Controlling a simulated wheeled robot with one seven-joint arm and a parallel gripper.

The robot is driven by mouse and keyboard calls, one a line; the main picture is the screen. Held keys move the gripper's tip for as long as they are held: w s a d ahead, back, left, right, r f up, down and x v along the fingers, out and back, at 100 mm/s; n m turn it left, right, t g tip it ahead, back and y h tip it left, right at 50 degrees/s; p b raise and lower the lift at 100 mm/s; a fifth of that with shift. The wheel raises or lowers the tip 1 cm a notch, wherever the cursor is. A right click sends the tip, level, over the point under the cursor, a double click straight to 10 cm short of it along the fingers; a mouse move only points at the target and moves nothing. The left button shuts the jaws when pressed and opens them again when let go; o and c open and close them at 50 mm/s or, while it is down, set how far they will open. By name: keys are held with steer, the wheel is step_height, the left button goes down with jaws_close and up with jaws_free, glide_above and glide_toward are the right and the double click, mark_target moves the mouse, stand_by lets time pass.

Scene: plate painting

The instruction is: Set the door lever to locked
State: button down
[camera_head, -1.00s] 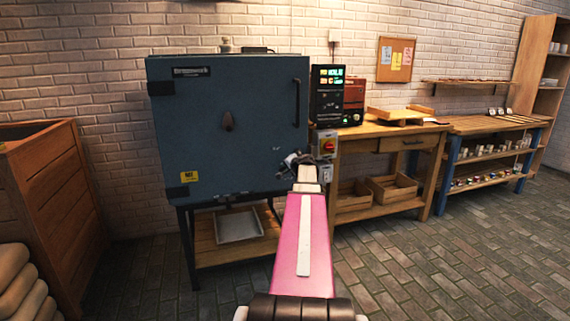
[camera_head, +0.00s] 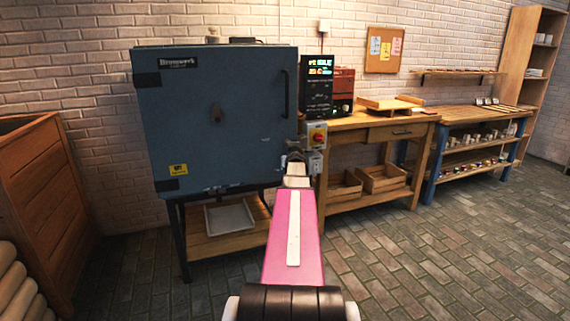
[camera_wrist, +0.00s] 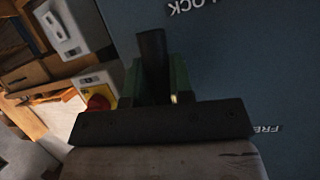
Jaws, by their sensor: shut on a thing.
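The door lever (camera_wrist: 152,48) is a dark bar on the blue-grey kiln door. In the wrist view it stands between the green fingers of my gripper (camera_wrist: 158,85), which is shut on it. The word LOCK (camera_wrist: 190,5) shows upside down at the top, right of the lever, and FREE (camera_wrist: 266,129) is at the right edge. In the head view the kiln door (camera_head: 215,130) looks closed. My gripper (camera_head: 296,160) is at its lower right edge, where the lever is too small and covered to make out.
A wooden workbench (camera_head: 375,130) stands to the right, a wooden bin (camera_head: 40,190) to the left. The brick floor in front is clear.

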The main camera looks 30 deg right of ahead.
steer(key=shift+s+d+n+h, duration=0.1)
steer(key=shift+d+n+h, duration=0.3)
steer(key=shift+d, duration=0.15)
steer(key=c, duration=1)
jaws_free()
steer(key=shift+s, duration=0.1)
steer(key=v, duration=1)
steer(key=shift+s+r, duration=0.1)
steer(key=shift+s, duration=0.2)
